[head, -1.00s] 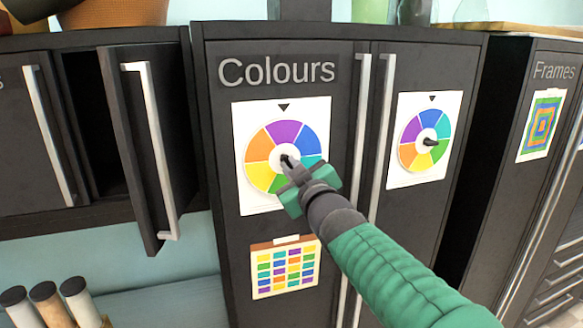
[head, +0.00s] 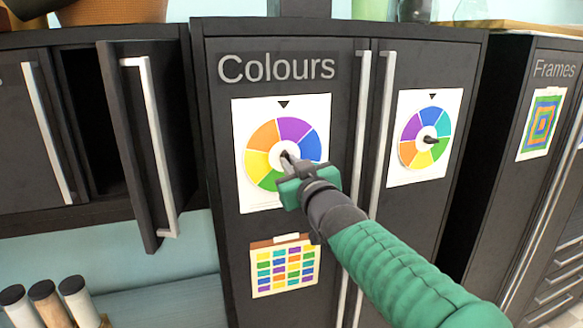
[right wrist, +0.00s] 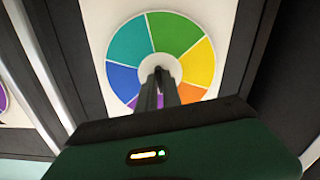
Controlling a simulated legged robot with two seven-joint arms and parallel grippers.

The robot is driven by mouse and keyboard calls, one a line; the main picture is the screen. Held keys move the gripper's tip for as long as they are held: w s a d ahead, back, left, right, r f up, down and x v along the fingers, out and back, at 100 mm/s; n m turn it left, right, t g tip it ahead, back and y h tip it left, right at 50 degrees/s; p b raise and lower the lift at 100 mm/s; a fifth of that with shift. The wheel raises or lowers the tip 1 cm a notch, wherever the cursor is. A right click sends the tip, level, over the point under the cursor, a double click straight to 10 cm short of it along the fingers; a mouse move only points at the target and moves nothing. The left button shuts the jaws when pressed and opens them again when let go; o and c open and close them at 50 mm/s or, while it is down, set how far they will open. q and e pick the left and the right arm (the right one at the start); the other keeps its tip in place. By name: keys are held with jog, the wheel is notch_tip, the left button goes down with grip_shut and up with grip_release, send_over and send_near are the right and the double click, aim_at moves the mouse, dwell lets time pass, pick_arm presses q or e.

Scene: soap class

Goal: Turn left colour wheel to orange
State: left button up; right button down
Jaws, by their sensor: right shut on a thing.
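The left colour wheel (head: 261,137) is on a white sheet (head: 314,108) on the "Colours" cupboard door. A dark triangle marker (head: 283,104) sits above it. Beneath the marker is roughly the border between orange, on its left, and purple, on its right. Blue is at right, yellow at lower left, green at the bottom. My right gripper (head: 286,159) is shut on the wheel's central knob, which its fingers mostly hide. The wrist view shows the same wheel (right wrist: 183,35) upside down, with the right gripper (right wrist: 158,78) at its white hub. My left gripper is not in view.
The right colour wheel (head: 410,153) is on the neighbouring door, with a dark knob. Long vertical handles (head: 384,130) stand between the two wheels. A colour chart (head: 284,270) hangs below the left wheel. A cupboard door (head: 135,110) stands open at left.

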jog(key=m+b, duration=0.1)
jog(key=m, duration=0.3)
jog(key=shift+r+m+b, duration=0.2)
jog(key=shift+m+b, duration=0.1)
jog(key=shift+b, duration=0.1)
jog(key=shift+m+b, duration=0.6)
jog(key=shift+m, duration=0.5)
jog(key=shift+r+m+b, duration=0.1)
jog(key=shift+m+b, duration=0.3)
jog(key=shift+m, duration=0.4)
jog(key=shift+r, duration=0.1)
jog(key=c, duration=1.6)
grip_release()
jog(key=shift+c, duration=0.2)
jog(key=shift+o, duration=0.6)
jog(key=shift+w+f, duration=0.2)
jog(key=shift+f, duration=0.1)
jog(key=shift+s, duration=0.1)
